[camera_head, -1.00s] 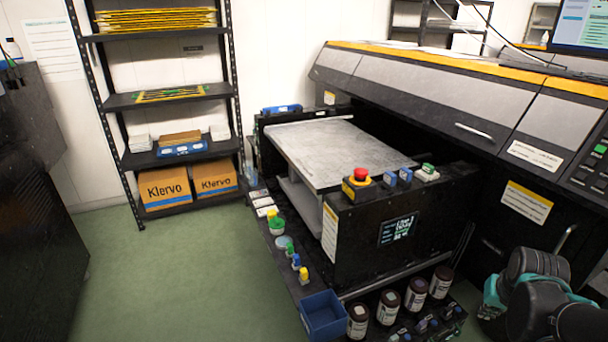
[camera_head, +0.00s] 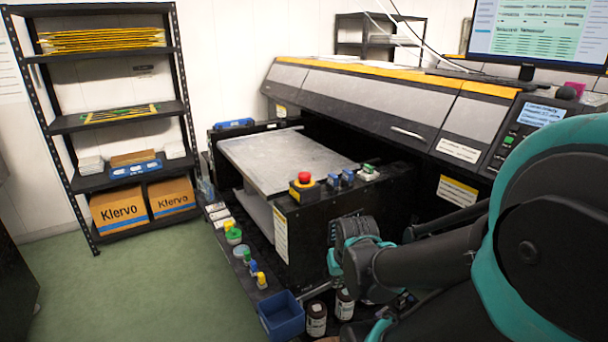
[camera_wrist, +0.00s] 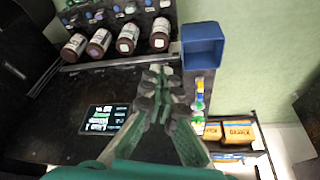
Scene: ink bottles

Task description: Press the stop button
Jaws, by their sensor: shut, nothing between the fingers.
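The stop button (camera_head: 304,178) is a red mushroom cap on a yellow and black box at the near left corner of the printer's front block. It shows clear in the head view, with nothing touching it. I do not see it in the wrist view. My gripper (camera_wrist: 160,73) is shut and empty in the wrist view, with its fingertips over the dark front of the machine. In the head view my arm reaches in from the right, in front of the block and right of the button. My fingers cannot be made out there.
Blue and green switches (camera_head: 348,177) sit right of the button. A flat grey print bed (camera_head: 285,158) lies behind it. A small screen (camera_wrist: 105,118), brown ink bottles (camera_wrist: 128,37) and a blue bin (camera_wrist: 203,46) are near my gripper. Green floor (camera_head: 150,275) is free at left.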

